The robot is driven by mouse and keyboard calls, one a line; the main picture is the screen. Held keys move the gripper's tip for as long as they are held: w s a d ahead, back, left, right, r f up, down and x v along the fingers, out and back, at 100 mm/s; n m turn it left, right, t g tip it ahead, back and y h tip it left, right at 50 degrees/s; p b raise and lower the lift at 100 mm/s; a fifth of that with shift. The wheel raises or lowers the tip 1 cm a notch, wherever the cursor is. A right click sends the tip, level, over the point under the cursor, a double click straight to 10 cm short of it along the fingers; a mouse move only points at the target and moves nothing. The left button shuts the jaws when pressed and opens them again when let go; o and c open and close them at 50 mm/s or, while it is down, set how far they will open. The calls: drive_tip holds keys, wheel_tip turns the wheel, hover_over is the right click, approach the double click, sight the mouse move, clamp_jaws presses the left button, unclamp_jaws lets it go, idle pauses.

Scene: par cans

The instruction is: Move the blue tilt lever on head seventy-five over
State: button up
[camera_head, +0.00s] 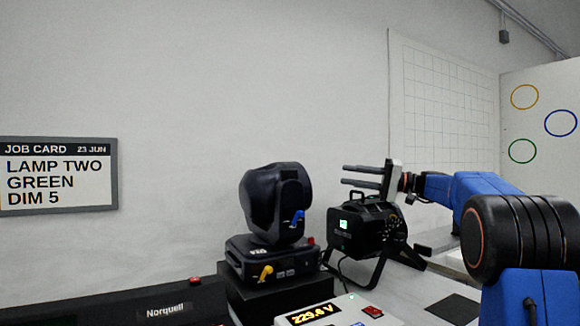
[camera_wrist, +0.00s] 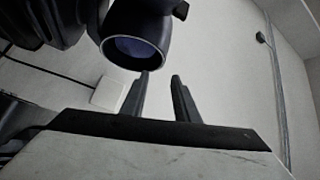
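A black moving head (camera_head: 272,195) stands on a black block, with a blue lever (camera_head: 297,218) on its upper part and a yellow lever (camera_head: 265,272) on its base. The small white label on its base is too small to read surely. My gripper (camera_head: 344,175) is open and empty, fingers pointing left, to the right of the moving head and above the neighbouring lamp. It stands higher than the blue lever and apart from it. In the wrist view, my gripper (camera_wrist: 160,75) shows two separated fingers with nothing between them; the blue lever is not visible there.
A black par can (camera_head: 368,232) with a green display stands on a bracket just below my gripper. A voltage meter (camera_head: 330,312) and a black Norquell box (camera_head: 155,305) are in front. A job card (camera_head: 57,175) hangs on the wall. The wrist view shows a lamp barrel (camera_wrist: 137,45) near my fingers.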

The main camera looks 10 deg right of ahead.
sight(298, 164)
drive_tip(key=x, duration=0.5)
drive_tip(key=r+x, duration=0.1)
drive_tip(key=x, duration=0.5)
drive_tip(key=w+x, duration=0.1)
drive_tip(key=x, duration=0.5)
drive_tip(key=shift+d+r, duration=0.2)
clamp_jaws()
